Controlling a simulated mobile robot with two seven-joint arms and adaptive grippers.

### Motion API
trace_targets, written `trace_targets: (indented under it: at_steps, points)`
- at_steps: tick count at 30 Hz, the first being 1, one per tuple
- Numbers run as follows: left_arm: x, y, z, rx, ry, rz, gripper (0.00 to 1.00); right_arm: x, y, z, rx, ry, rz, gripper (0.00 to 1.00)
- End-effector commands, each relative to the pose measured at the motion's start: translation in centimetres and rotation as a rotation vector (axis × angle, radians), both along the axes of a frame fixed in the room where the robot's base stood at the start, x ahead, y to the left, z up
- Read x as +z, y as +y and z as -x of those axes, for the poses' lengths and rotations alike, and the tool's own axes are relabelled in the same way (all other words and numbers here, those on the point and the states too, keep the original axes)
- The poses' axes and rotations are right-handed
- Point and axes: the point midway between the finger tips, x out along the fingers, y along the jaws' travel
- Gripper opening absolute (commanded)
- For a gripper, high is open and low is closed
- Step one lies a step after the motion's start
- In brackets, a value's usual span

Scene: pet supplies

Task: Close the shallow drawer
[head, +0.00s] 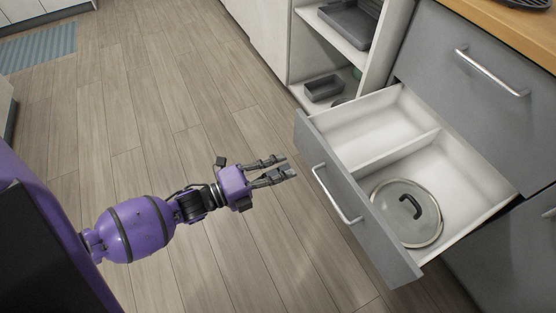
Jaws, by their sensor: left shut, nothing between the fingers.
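The shallow drawer (362,211) is pulled out from the grey cabinet in the head view. Its grey front has a silver bar handle (336,194). Inside, a divider (398,149) splits it into two compartments, and a round glass lid (407,213) with a dark handle lies in the nearer one. My left gripper (289,166) is shut and empty. In the picture it is just left of the drawer front, with its fingers pointing toward it; a gap shows between them. My right gripper is not in view.
Above the drawer is a closed grey drawer with a bar handle (492,72), under a wooden countertop (505,24). An open shelf (335,28) with dark trays stands behind. The wood floor (160,110) to the left is clear, with a blue-grey mat (38,50) far off.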

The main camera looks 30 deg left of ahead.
Motion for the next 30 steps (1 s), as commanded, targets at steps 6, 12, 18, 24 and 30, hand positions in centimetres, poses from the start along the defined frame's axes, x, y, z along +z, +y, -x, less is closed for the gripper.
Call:
trace_targets:
  at_steps: [6,12,18,24,30]
  points:
    - [-0.1,-2.9,-4.0,-0.001,-0.001,0.002,0.0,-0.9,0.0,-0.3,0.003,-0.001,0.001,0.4]
    - [-0.1,-4.9,-6.8,0.0,0.001,0.002,0.0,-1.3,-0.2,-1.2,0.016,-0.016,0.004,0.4]
    - [-0.1,-5.9,-8.1,0.001,0.003,0.001,0.0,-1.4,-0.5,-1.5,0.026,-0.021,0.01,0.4]
    - [-0.1,-6.0,-8.3,0.001,0.003,0.001,0.0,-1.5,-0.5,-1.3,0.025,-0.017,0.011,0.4]
    - [-0.1,-6.0,-8.3,0.001,0.003,0.001,0.0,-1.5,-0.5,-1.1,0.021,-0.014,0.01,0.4]
